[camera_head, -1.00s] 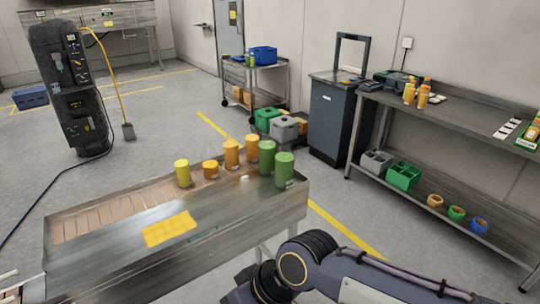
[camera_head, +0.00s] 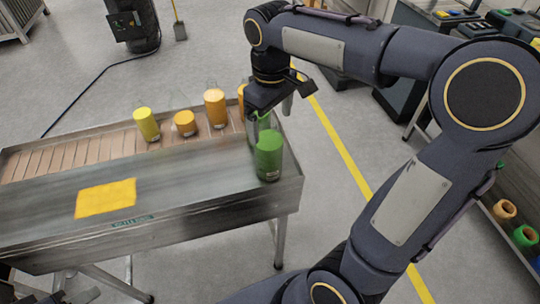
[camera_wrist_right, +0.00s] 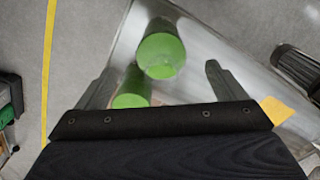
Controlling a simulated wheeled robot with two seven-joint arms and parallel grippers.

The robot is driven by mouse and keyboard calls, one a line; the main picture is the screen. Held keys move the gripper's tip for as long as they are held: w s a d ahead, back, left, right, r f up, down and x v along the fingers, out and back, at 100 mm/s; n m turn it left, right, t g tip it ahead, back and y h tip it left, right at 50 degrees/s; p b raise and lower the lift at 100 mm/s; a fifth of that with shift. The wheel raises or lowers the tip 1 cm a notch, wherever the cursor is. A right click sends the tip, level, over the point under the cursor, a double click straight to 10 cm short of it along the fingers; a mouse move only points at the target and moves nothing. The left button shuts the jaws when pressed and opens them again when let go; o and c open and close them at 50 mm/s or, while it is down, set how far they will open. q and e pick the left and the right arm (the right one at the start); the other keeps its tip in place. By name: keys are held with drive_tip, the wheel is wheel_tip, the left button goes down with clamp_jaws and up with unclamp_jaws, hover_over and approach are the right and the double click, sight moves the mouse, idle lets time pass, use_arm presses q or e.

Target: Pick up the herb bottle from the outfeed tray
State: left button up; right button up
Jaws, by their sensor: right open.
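The outfeed tray (camera_head: 190,205) is a long steel tray on legs with a brown slatted strip at its back. Two green bottles, which look like the herb ones, stand at its right end. The front green bottle (camera_head: 269,158) shows clearly; the rear one (camera_head: 263,122) is mostly hidden by my right gripper (camera_head: 270,114). The right gripper is open above and beside them. In the right wrist view one green bottle (camera_wrist_right: 161,52) lies between the spread fingers (camera_wrist_right: 160,85), and the other green bottle (camera_wrist_right: 131,90) is close to the left finger. I see no clear grip on either.
A yellow bottle (camera_head: 146,124), a short orange bottle (camera_head: 185,123) and a taller orange bottle (camera_head: 215,108) stand left of the gripper. Another orange one is partly hidden behind it. A yellow pad (camera_head: 105,198) lies on the tray. A lower shelf at right holds coloured rings (camera_head: 525,236).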

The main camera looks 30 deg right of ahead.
sight(268, 132)
drive_tip(key=f, duration=0.4)
drive_tip(key=shift+w+a, duration=0.15)
drive_tip(key=shift+w, duration=0.05)
drive_tip(key=shift+f, duration=0.45)
clamp_jaws()
drive_tip(key=shift+r, duration=0.1)
